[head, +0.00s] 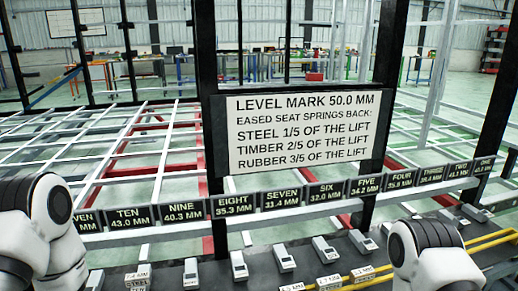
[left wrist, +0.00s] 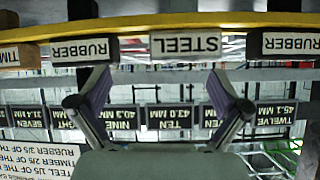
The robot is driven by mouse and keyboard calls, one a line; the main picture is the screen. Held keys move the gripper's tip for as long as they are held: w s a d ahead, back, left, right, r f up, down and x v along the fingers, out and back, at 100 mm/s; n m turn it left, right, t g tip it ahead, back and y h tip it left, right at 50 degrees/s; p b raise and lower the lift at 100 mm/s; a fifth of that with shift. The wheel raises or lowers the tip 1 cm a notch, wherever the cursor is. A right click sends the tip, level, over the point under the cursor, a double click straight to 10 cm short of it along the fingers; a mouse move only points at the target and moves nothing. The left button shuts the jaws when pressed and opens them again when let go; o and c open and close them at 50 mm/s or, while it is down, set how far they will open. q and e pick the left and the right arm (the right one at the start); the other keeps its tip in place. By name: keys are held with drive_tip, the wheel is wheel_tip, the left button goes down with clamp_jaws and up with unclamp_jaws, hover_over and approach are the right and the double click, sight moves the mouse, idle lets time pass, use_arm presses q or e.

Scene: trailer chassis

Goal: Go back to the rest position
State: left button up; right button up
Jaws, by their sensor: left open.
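My left arm (head: 45,225) comes in at the left edge of the head view, and its gripper is out of that frame. In the left wrist view my left gripper (left wrist: 160,78) is open, with its two fingers spread wide and nothing between them. Beyond the fingertips are labelled blocks: a STEEL label (left wrist: 186,43) in the middle, with RUBBER labels to the left (left wrist: 79,50) and right (left wrist: 291,43). My right arm (head: 432,255) shows at the lower right of the head view. Its gripper is not in view.
A white sign (head: 298,131) hangs on a dark post before the chassis frame. A row of numbered plates (head: 235,204) runs across below it. Several small grey devices (head: 284,258) line the dark ledge. A yellow rail (head: 492,240) runs at the lower right.

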use_arm(q)
drive_tip(key=s+d+f+g+h, duration=0.15)
drive_tip(key=s+f+g, duration=0.3)
drive_tip(key=s, duration=0.45)
drive_tip(key=s+d+f+m+g, duration=0.1)
drive_tip(key=s+d+f+g, duration=0.2)
drive_tip(key=s+f, duration=0.35)
drive_tip(key=s+d+f+g+h, duration=0.1)
drive_tip(key=s+d+f+g, duration=0.2)
drive_tip(key=s, duration=0.7)
wheel_tip(320, 180, up, 21)
drive_tip(key=p, duration=2.1)
drive_tip(key=shift+a, duration=0.4)
